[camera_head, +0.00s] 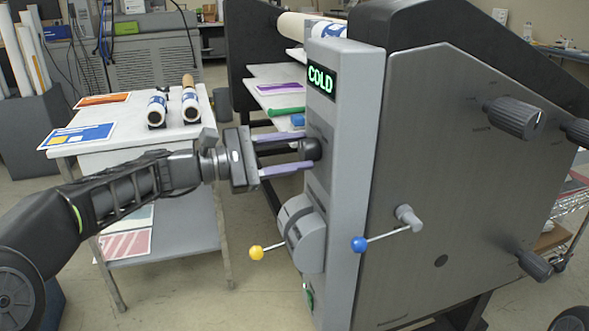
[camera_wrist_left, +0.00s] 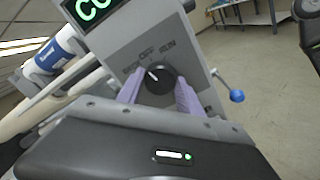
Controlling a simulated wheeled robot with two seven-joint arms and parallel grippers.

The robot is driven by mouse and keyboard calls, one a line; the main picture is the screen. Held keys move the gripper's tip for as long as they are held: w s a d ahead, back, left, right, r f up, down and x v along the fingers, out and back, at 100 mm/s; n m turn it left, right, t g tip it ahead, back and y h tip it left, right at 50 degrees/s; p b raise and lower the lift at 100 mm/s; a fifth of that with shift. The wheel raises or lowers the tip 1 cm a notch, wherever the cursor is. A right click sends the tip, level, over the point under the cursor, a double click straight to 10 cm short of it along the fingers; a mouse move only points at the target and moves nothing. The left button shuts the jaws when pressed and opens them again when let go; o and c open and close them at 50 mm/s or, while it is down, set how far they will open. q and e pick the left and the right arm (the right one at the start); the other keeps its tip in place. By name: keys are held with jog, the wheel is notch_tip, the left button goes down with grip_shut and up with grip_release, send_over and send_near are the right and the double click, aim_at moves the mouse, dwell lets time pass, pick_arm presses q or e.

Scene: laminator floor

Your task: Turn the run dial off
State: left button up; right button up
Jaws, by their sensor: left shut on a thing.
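The run dial (camera_head: 309,149) is a round black knob on the grey control post (camera_head: 345,130) of the laminator, below a green lit "COLD" display (camera_head: 321,80). My left gripper (camera_head: 300,156) reaches in from the left, and its two purple fingers are shut on the dial. In the left wrist view the dial (camera_wrist_left: 158,80) sits between the fingers, with its white pointer mark aimed up and to the left. My right gripper is not in view.
Below the dial, a grey rounded housing (camera_head: 303,233) sticks out, with a yellow-knobbed lever (camera_head: 257,252) and a blue-knobbed lever (camera_head: 359,244) nearby. A white table (camera_head: 180,139) with rolls and printed sheets stands left, behind my left arm.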

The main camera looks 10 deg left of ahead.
pick_arm(q)
jog(key=shift+f+m+b, duration=0.1)
jog(key=shift+m+b, duration=1.2)
jog(key=o, duration=1.4)
jog(key=v, duration=0.8)
jog(key=shift+w, duration=0.1)
